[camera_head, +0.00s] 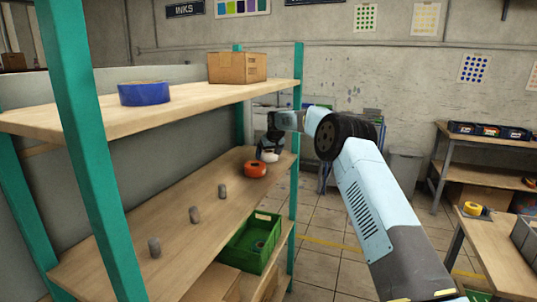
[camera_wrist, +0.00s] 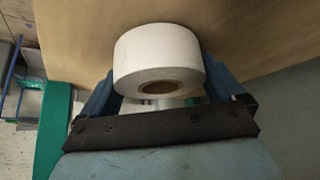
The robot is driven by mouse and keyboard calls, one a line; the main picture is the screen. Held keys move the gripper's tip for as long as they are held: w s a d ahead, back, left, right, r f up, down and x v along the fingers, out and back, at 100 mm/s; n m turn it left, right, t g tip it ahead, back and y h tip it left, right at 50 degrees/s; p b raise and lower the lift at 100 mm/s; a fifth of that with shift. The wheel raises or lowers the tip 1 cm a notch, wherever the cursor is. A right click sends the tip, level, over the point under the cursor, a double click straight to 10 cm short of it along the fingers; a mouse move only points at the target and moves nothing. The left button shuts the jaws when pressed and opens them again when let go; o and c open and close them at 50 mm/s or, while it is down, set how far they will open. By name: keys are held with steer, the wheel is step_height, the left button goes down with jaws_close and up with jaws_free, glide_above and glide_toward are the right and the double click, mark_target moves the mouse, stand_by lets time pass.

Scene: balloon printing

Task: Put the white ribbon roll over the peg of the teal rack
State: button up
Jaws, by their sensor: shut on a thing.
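My gripper (camera_head: 268,147) is shut on the white ribbon roll (camera_wrist: 159,58), whose brown core hole faces the wrist camera. In the head view the roll (camera_head: 269,157) shows as a small white patch under my gripper, at the far end of the teal rack's middle shelf (camera_head: 165,222). The wrist view shows my gripper's blue fingers (camera_wrist: 160,88) on both sides of the roll, with wood behind it. Grey pegs (camera_head: 195,214) stand in a line on that shelf, nearer the camera than the roll. Whether the roll touches the shelf I cannot tell.
An orange roll (camera_head: 256,169) sits just in front of the white roll. Above, the top shelf (camera_head: 185,92) holds a blue roll (camera_head: 144,93) and a cardboard box (camera_head: 237,67). A teal upright (camera_head: 293,150) stands close to my wrist. A green crate (camera_head: 247,246) is below.

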steer(key=shift+f, duration=0.15)
steer(key=o, duration=0.7)
steer(key=v, duration=0.7)
steer(key=shift+a+r, duration=0.15)
steer(key=shift+r, duration=0.1)
